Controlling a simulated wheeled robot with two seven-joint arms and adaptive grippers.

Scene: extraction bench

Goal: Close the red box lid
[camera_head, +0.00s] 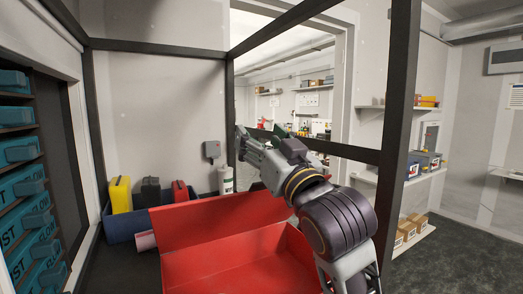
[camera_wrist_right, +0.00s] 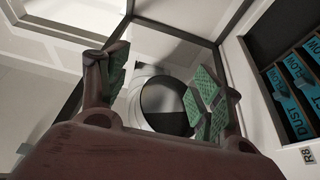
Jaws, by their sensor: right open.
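The red box (camera_head: 240,268) is at the bottom middle of the head view, with its inside showing. Its red lid (camera_head: 205,222) stands raised along the far side, so the box is open. My right arm comes in from the lower right, over the box's right side. My right gripper (camera_head: 281,133) is above and beyond the box, apart from the lid. In the right wrist view my right gripper (camera_wrist_right: 160,92) has its two green-padded fingers spread with nothing between them. The box cannot be made out there. My left gripper is not in view.
A dark frame post (camera_head: 398,140) stands right of my right arm. A blue bin (camera_head: 122,226) with yellow, black and red cases is behind the box at left. Teal drawers (camera_head: 22,150) line the left wall. Shelves (camera_head: 412,180) are at right.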

